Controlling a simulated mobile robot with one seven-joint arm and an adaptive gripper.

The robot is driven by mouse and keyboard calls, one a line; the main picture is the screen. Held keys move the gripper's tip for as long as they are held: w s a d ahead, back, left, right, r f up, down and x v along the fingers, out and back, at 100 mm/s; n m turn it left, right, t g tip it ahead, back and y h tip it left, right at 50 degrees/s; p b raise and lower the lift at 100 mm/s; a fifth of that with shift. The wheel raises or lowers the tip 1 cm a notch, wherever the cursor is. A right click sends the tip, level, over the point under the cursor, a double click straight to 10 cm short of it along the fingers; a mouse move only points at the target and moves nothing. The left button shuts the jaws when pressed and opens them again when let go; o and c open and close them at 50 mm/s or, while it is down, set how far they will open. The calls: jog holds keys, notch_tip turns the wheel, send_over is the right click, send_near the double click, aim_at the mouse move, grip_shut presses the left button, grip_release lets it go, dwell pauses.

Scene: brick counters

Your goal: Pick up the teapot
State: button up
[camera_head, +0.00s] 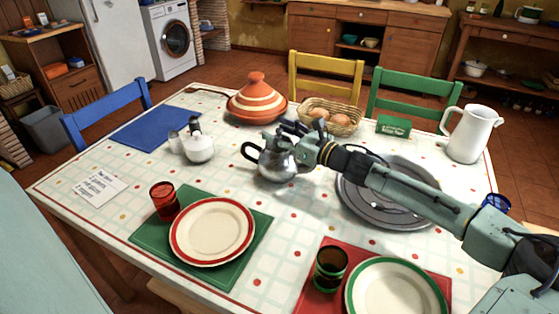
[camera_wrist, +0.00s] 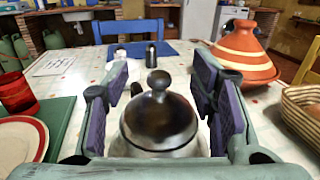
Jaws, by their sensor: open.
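The teapot (camera_head: 275,160) is silver metal with a dark curved handle and stands upright on the table near its middle. In the wrist view the teapot (camera_wrist: 158,115) sits between the finger pads, its dark round lid and knob facing the camera. My gripper (camera_head: 300,143) reaches in from the right at the teapot's right side and covers part of it. In the wrist view my gripper (camera_wrist: 160,105) is open, with a pad on either side of the teapot and gaps visible by the lid. The handle and spout are not clear in the wrist view.
An orange tagine (camera_head: 257,100) and an egg basket (camera_head: 332,117) stand behind the teapot. A white sugar bowl (camera_head: 199,148) is to its left. A grey round tray (camera_head: 355,200) lies under my arm. Plates and cups occupy the front; a white pitcher (camera_head: 470,133) stands at right.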

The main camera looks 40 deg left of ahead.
jog(key=shift+c, duration=0.2)
grip_shut()
dwell(0.4)
jog(key=shift+s+f, duration=0.1)
dwell(0.4)
